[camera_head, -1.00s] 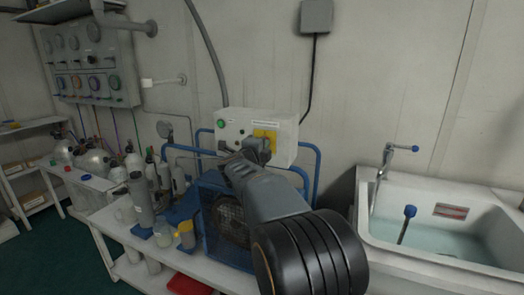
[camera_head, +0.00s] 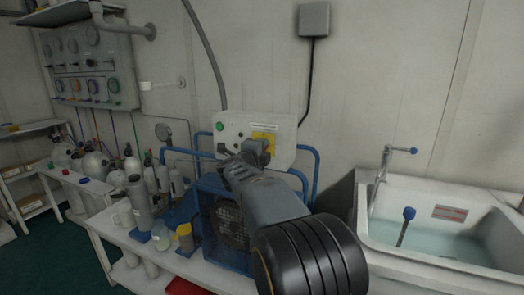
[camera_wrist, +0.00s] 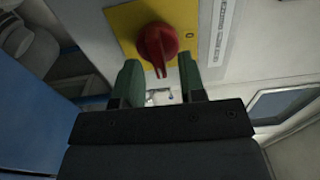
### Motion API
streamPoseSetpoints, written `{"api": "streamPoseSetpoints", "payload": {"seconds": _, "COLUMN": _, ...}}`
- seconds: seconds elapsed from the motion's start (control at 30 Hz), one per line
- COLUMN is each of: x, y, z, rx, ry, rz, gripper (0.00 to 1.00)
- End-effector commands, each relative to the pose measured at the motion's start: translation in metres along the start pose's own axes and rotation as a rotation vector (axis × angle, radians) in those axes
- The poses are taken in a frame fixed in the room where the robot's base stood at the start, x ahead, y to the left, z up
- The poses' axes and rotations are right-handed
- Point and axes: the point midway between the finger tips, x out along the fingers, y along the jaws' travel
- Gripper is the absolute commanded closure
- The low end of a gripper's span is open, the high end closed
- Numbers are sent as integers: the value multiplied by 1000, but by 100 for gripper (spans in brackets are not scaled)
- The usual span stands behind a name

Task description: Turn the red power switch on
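The red power switch (camera_wrist: 158,45) is a round red knob with a raised handle on a yellow plate (camera_wrist: 126,20), seen in the wrist view. My gripper (camera_wrist: 160,72) is open, with one green fingertip on each side of the knob's lower part. The fingertips sit just below the knob, and I cannot tell whether they touch it. In the head view my gripper (camera_head: 240,158) is at the front of the white control box (camera_head: 286,125). The yellow plate (camera_head: 264,138) shows there partly, but the red knob is hidden behind my arm.
A blue-framed compressor (camera_head: 226,225) stands under the box on a white bench. Several bottles and cylinders (camera_head: 140,205) stand to the left. A sink (camera_head: 440,250) is at the right, and a gauge panel (camera_head: 90,60) hangs at the left.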

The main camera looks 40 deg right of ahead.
Motion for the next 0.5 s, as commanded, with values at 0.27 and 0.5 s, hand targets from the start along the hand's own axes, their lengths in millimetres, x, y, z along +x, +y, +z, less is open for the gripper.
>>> {"api": "streamPoseSetpoints", "payload": {"seconds": 0.27, "x": -20, "y": -1, "z": 1, "rx": 0, "ry": -4, "rz": 0, "gripper": 63}}
{"api": "streamPoseSetpoints", "payload": {"seconds": 0.5, "x": -69, "y": -1, "z": 1, "rx": 1, "ry": -5, "rz": 0, "gripper": 63}}
